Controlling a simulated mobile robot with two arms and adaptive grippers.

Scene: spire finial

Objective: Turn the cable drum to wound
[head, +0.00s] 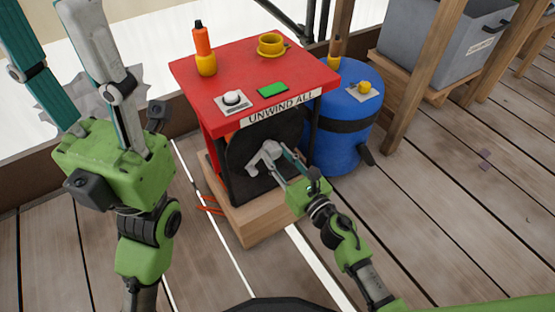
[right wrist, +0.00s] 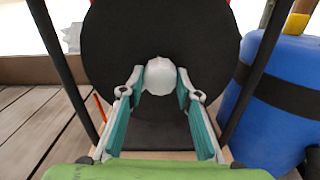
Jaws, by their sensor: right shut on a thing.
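The cable drum shows as a black disc (head: 239,152) upright in a frame under a red top labelled "UNWIND ALL" (head: 280,107). A whitish knob or crank (head: 262,154) sits at the disc's middle. My right gripper (head: 275,153) is at the front of the disc, with its fingers closed on this knob. In the right wrist view the knob (right wrist: 161,76) lies between the two fingertips, in front of the black disc (right wrist: 160,30). My left gripper (head: 48,22) is raised at the left, fingers spread and empty, away from the drum.
On the red top (head: 200,75) are an orange-yellow bottle (head: 204,55), a yellow cup (head: 271,45), a white button (head: 232,98) and a green plate (head: 272,89). A blue barrel (head: 340,140) stands close at the right. Wooden posts and a grey bin (head: 430,50) are beyond.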

